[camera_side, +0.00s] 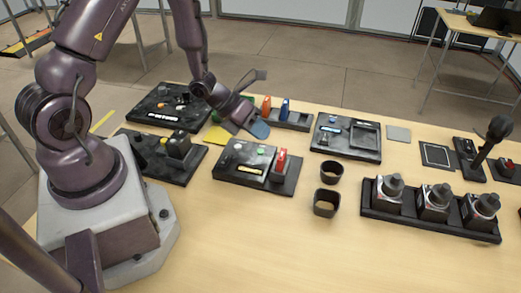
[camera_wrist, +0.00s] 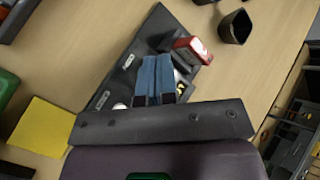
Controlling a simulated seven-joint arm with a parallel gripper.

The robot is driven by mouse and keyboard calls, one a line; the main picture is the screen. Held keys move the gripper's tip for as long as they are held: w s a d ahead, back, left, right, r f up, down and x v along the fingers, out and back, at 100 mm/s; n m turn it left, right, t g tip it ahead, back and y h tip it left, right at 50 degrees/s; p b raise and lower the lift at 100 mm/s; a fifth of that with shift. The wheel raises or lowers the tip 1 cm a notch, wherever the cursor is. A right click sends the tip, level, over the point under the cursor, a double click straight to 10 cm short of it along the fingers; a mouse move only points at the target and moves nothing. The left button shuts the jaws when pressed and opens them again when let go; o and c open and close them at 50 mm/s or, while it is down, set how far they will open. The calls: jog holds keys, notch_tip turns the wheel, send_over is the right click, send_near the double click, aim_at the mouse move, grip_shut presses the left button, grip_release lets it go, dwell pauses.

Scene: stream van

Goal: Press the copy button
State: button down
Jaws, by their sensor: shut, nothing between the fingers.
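A dark panel box (camera_side: 252,169) lies on the table, with a green button (camera_side: 262,150), a pale round button (camera_side: 238,146) and a red block (camera_side: 280,160) at its right end. I cannot read which button is the copy button. In the wrist view the panel (camera_wrist: 127,62) shows small white labels, a pale round button (camera_wrist: 119,106) and the red block (camera_wrist: 191,48). My gripper (camera_side: 264,132) is shut and empty, over the panel's far edge. Its blue fingers (camera_wrist: 157,60) hide part of the panel. I cannot tell whether they touch it.
Several other dark devices stand around, including a left box (camera_side: 163,168), a far tray with orange and blue blocks (camera_side: 292,124) and a screen device (camera_side: 345,147). Two dark cups (camera_side: 325,213) (camera_side: 331,184) stand right of the panel. The table's near middle is clear.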

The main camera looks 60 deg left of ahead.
aim_at(260, 149)
jog(key=shift+f, duration=0.95)
dwell(1.4)
jog(key=shift+f, duration=0.4)
jog(key=shift+f, duration=0.4)
dwell(0.5)
jog(key=shift+r, duration=0.85)
jog(key=shift+r, duration=0.1)
jog(key=shift+r, duration=2.4)
